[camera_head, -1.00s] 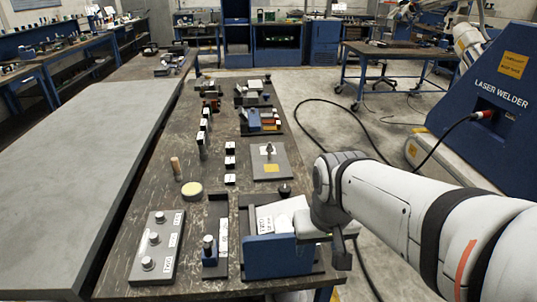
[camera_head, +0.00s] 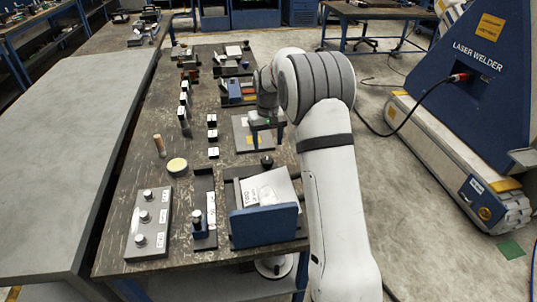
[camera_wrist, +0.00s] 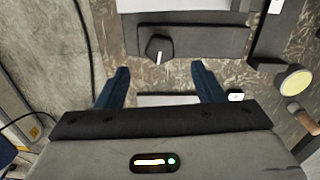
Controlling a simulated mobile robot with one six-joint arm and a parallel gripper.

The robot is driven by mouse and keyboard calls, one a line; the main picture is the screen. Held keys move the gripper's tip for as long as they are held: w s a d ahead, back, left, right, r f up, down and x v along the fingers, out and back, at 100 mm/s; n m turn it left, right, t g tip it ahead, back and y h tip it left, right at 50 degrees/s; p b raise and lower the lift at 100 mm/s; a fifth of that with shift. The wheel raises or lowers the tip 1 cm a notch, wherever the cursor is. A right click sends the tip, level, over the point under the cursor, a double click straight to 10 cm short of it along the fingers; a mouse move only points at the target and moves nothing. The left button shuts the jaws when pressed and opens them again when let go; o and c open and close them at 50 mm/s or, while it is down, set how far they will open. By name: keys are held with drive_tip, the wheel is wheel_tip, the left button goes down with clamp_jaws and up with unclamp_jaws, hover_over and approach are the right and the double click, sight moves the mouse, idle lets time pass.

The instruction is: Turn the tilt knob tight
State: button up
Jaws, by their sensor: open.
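The tilt knob, a small black knob (camera_head: 267,160), sits at the far edge of the stand's base, behind the tilted white plate (camera_head: 266,188) and its blue front block (camera_head: 264,226). In the wrist view the knob (camera_wrist: 160,47) is dark with a white pointer mark, on the grey base (camera_wrist: 205,40), just beyond the fingers. My gripper (camera_head: 268,134) is in the air over the grey plate behind the stand. In the wrist view my gripper (camera_wrist: 161,76) has its two blue fingers wide apart with nothing between them. The knob is not touched.
A yellow-topped disc (camera_head: 177,166) and a wooden peg (camera_head: 159,146) stand farther back. Small dark blocks with white tops (camera_head: 212,135) line the bench.

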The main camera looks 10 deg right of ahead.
sight(267, 160)
drive_tip(key=shift+w+f, duration=0.3)
drive_tip(key=shift+f, duration=0.45)
wheel_tip(267, 160, down, 7)
drive_tip(key=shift+p, duration=0.55)
drive_tip(key=shift+c, duration=0.2)
